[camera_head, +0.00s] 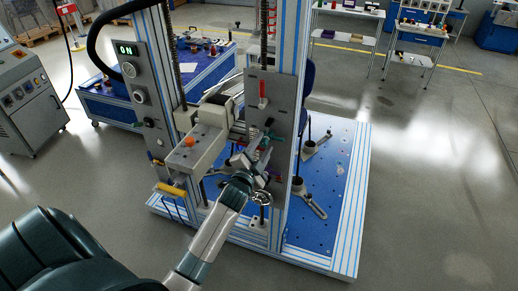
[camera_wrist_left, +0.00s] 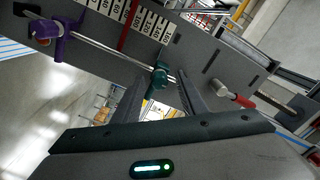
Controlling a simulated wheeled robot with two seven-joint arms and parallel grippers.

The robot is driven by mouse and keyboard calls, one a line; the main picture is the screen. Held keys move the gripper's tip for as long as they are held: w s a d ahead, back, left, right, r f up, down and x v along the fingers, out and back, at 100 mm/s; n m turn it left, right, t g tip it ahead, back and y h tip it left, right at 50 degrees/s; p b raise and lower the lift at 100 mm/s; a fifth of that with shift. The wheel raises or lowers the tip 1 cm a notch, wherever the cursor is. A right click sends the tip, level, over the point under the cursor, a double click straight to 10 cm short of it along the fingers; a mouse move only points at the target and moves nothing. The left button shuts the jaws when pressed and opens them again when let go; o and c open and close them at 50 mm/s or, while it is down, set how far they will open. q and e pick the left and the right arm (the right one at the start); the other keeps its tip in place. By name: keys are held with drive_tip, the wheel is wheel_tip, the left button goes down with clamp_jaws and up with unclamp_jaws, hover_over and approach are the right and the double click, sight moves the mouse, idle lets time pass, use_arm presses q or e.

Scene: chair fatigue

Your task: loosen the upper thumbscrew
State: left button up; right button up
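The upper thumbscrew is teal (camera_wrist_left: 159,78) and sits on a thin metal rod beside a printed scale in the left wrist view. It also shows in the head view as a small teal part (camera_head: 266,140) on the grey plate. A purple thumbscrew (camera_wrist_left: 58,28) sits farther along the same rod. My left gripper (camera_wrist_left: 161,82) is open, with one finger on each side of the teal thumbscrew; I cannot tell whether they touch it. In the head view my left gripper (camera_head: 258,153) is in front of the plate and partly hides the rod. My right gripper is not in view.
A red-handled part (camera_head: 262,90) is on the plate above, and also shows in the left wrist view (camera_wrist_left: 236,96). An orange knob (camera_head: 189,141) tops a grey block at left. Frame posts flank the plate. The blue perforated base (camera_head: 330,215) has bare room at right.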

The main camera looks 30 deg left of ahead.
use_arm(q)
drive_tip(key=shift+s, duration=0.15)
drive_tip(key=shift+s+d+f, duration=0.15)
drive_tip(key=shift+s, duration=0.4)
drive_tip(key=b+v, duration=0.5)
drive_tip(key=v, duration=1.1)
